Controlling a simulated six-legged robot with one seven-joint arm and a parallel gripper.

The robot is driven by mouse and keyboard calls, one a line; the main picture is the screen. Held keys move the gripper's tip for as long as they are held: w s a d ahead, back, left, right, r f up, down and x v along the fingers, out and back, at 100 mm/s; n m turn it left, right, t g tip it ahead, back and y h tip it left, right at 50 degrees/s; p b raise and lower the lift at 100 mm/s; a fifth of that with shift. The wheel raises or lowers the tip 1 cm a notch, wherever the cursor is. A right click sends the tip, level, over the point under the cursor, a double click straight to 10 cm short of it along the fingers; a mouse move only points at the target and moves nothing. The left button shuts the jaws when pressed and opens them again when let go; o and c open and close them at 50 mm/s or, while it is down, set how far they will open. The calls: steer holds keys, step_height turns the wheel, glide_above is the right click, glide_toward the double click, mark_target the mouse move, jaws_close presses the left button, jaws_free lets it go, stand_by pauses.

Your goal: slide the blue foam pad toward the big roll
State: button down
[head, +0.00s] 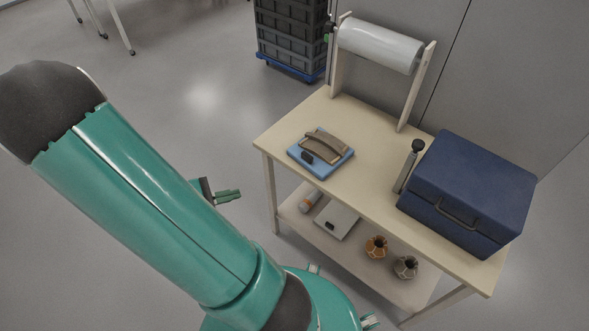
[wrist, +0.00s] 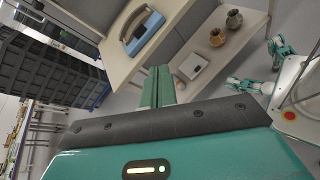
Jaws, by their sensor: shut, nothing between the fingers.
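The blue foam pad (head: 338,167) lies flat on the cream table, near its left end. A curved brown sherd and a small black piece rest on it. The pad also shows in the wrist view (wrist: 146,29). The big roll (head: 380,45), a pale cylinder, hangs on a wooden stand at the table's back edge, behind the pad. My gripper (head: 238,194) is off the table's left side, apart from the pad. Its green fingers (wrist: 158,80) are together and empty in the wrist view.
The table (head: 273,139) has bare top around the pad and toward the roll stand. The lower shelf (head: 300,221) holds pots (head: 376,247). Stacked crates (head: 290,35) stand behind left.

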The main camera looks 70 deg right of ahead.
mark_target(304, 165)
steer(key=s+d+f+n+t+h, duration=0.1)
steer(key=s+d+f+n+h, duration=0.6)
steer(key=f, duration=0.4)
steer(key=shift+n+y, duration=0.5)
steer(key=shift+n, duration=0.2)
steer(key=x, duration=1.4)
steer(key=shift+w+d+r, duration=0.2)
steer(key=shift+d, duration=0.25)
steer(key=shift+x, duration=1.65)
steer(key=shift+a, duration=0.1)
